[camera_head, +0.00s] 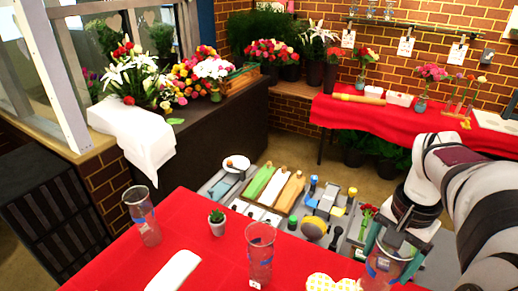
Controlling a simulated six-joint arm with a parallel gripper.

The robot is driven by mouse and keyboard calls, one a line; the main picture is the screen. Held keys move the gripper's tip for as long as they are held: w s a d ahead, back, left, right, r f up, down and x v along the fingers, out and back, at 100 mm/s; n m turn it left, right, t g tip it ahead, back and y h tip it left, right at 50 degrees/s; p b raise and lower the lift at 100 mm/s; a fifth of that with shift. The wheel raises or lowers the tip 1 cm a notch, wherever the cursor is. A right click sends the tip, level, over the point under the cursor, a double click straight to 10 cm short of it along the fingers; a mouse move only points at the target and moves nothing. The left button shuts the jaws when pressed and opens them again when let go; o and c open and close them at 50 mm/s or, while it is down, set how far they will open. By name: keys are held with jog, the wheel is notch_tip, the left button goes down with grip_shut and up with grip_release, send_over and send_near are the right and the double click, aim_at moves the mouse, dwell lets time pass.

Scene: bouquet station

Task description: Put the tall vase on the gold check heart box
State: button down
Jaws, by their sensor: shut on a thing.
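My gripper (393,240) is at the lower right, shut on a clear glass vase with blue marks, which I take for the tall vase (383,268). The vase is roughly upright, and its lower end is at the bottom edge of the picture. The gold check heart box (332,284) is at the bottom edge, just left of the held vase. Only its far part shows, with a pale yellow and white pattern. The vase appears beside the box; I cannot tell its height above the red table.
Two other clear vases stand on the red tablecloth (205,265): one in the middle (260,252), one at the left (148,226). A small potted cactus (217,222) and a folded white cloth (174,272) are between them. A grey tool tray (232,200) adjoins the far edge.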

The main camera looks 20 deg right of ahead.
jog(key=w+a+f, duration=0.3)
jog(key=w+f, duration=0.3)
jog(key=f, duration=0.2)
jog(key=shift+w, duration=0.15)
jog(key=shift+f, duration=0.2)
grip_release()
notch_tip(320, 180, up, 12)
jog(key=s+a+f+n+y, duration=0.1)
jog(key=s+a+f+n, duration=0.2)
jog(key=s+a, duration=0.5)
jog(key=s+a+f+n, duration=0.4)
jog(key=s+a, duration=0.4)
jog(key=a, duration=0.6)
jog(key=shift+f+n+y, duration=0.25)
jog(key=shift+n+y, duration=0.15)
jog(key=shift+a, duration=0.1)
